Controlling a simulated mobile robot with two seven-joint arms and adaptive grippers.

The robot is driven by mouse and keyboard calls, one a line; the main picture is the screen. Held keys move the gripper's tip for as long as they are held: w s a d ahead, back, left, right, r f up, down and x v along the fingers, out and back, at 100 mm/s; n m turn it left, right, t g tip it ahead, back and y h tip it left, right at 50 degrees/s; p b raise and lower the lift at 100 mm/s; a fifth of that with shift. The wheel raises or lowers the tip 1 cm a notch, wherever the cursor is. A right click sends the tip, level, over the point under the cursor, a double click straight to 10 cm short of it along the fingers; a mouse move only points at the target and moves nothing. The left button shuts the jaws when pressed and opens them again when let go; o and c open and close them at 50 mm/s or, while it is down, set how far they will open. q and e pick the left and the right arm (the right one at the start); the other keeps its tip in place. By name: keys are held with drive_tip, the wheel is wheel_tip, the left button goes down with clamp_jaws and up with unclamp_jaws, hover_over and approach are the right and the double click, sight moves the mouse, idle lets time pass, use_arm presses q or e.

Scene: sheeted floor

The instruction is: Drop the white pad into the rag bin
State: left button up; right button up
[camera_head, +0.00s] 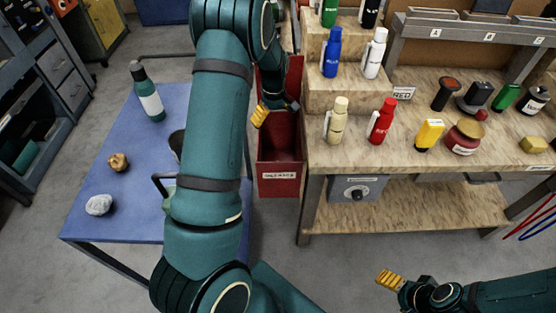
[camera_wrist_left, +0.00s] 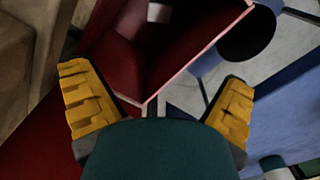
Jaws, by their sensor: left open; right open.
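The red bin (camera_head: 279,165) stands on the floor between the blue table and the wooden workbench; a white label is on its front. In the left wrist view the bin's rim (camera_wrist_left: 200,52) opens below my left gripper (camera_wrist_left: 158,108), whose yellow fingers are spread with nothing between them. A small white piece (camera_wrist_left: 158,12) shows inside the bin, apart from the fingers; it looks like the white pad. In the head view my left gripper (camera_head: 272,110) hangs over the bin, partly hidden by my arm. My right gripper (camera_head: 404,282) is open and empty at the lower right, over the floor.
The blue table (camera_head: 90,222) holds a green bottle (camera_head: 148,92), a brown lump (camera_head: 118,162) and a whitish lump (camera_head: 99,205). The workbench (camera_head: 330,170) carries several bottles, jars and small items. Bare floor lies in front of the bench.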

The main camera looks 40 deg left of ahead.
use_arm(q)
drive_tip(key=shift+r, duration=2.8)
